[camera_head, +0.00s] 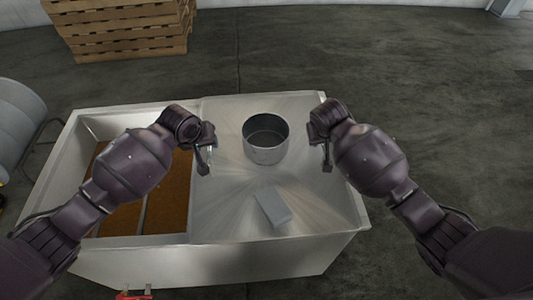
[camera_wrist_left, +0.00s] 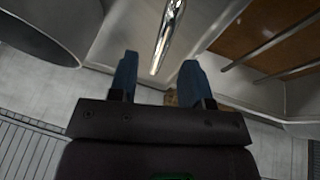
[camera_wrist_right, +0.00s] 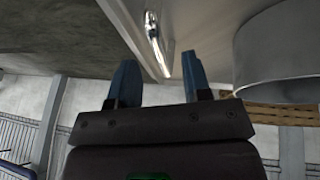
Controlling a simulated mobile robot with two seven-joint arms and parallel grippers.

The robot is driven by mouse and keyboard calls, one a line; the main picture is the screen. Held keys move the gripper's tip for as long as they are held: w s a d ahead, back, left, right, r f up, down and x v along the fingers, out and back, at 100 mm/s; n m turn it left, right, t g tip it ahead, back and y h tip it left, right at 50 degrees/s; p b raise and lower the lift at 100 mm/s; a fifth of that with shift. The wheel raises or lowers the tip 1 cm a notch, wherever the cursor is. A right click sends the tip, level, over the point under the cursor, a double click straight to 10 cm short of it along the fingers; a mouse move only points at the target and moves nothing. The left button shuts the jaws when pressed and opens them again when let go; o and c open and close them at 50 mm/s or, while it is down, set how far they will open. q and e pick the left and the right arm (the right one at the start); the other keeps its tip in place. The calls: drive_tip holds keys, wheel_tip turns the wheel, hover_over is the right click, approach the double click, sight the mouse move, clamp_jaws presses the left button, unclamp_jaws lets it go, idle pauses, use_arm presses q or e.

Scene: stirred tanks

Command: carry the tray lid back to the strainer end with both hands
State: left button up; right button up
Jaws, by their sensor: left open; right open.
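The tray lid (camera_head: 225,205) is a flat brushed-metal sheet covering the right part of the steel tank. My left gripper (camera_head: 206,162) is open at the lid's left edge. In the left wrist view a chrome bar handle (camera_wrist_left: 167,36) runs towards the gap between its fingers (camera_wrist_left: 158,78). My right gripper (camera_head: 326,160) is open at the lid's right edge. In the right wrist view another chrome bar handle (camera_wrist_right: 156,42) points into the gap between its fingers (camera_wrist_right: 160,80). Neither gripper is shut on a handle. I cannot identify the strainer.
A round metal pot (camera_head: 266,153) and a grey block (camera_head: 272,207) sit on the lid. The tank's (camera_head: 110,253) left part is open, showing brown contents and thin rods. Wooden pallets (camera_head: 120,32) stand behind at the left. A grey drum (camera_head: 18,125) is at the far left.

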sight(214, 157)
use_arm(q)
drive_tip(key=shift+x, duration=2.95)
use_arm(e)
drive_tip(key=shift+x, duration=2.9)
use_arm(q)
drive_tip(key=shift+c, duration=0.2)
use_arm(e)
drive_tip(key=shift+c, duration=0.2)
use_arm(q)
clamp_jaws()
use_arm(e)
clamp_jaws()
